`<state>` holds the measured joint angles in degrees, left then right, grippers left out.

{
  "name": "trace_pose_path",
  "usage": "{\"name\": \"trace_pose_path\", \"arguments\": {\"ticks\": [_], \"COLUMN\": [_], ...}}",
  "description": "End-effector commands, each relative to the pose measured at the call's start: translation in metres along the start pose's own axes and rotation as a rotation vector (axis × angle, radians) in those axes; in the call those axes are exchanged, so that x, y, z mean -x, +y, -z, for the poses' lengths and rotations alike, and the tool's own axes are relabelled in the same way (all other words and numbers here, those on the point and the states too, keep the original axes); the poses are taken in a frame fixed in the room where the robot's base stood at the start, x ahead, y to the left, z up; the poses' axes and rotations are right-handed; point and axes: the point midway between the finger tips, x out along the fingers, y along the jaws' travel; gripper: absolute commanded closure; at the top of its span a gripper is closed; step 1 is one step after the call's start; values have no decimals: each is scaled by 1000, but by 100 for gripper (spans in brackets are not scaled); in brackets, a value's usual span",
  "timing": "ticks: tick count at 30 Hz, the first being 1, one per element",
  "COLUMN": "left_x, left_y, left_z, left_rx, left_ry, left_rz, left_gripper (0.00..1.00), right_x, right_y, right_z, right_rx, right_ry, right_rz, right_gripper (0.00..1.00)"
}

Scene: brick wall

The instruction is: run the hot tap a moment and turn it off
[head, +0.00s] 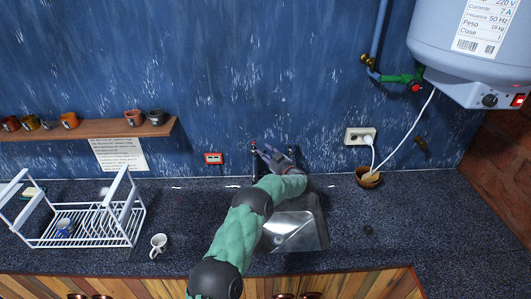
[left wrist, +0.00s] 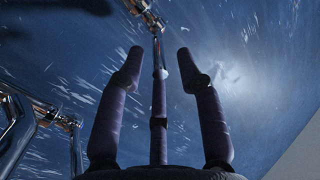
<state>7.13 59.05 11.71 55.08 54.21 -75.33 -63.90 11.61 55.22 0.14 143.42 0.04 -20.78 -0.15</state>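My left gripper (head: 266,153) reaches over the sink to the taps on the blue wall. A dark tap (head: 254,147) with a small reddish spot stands at the fingertips, on the left. A second tap (head: 291,153) is just right of the hand, partly hidden by it. In the left wrist view, shiny metal tap parts show beyond the fingertips (left wrist: 147,14) and at the left (left wrist: 45,112). I cannot tell whether a finger touches the tap, or whether water runs. The metal sink (head: 295,230) is partly covered by my arm.
A white dish rack (head: 92,240) and a white cup (head: 158,244) stand left on the dark counter (head: 190,212). A brown bowl (head: 368,178) is right of the sink. A water heater (head: 462,55) hangs upper right, its white cord running to the socket (head: 358,137).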

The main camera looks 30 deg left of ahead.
Motion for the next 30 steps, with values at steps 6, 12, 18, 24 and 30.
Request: {"name": "trace_pose_path", "arguments": {"ticks": [6,12,18,24,30], "left_x": [37,76,104,114,114], "left_y": [2,1,1,0,0], "left_z": [0,1,1,1,1], "left_rx": [-1,0,1,1,1], "left_ry": [-1,1,1,2,2], "left_rz": [-5,-3,-3,-1,-1], "left_gripper": [64,64,64,64,64], "right_x": [0,0,0,0,0], "right_y": [0,0,0,0,0], "right_z": [0,0,0,0,0], "right_rx": [0,0,0,0,0], "right_ry": [0,0,0,0,0], "right_rz": [0,0,0,0,0], "right_gripper": [58,58,58,58,58]}}
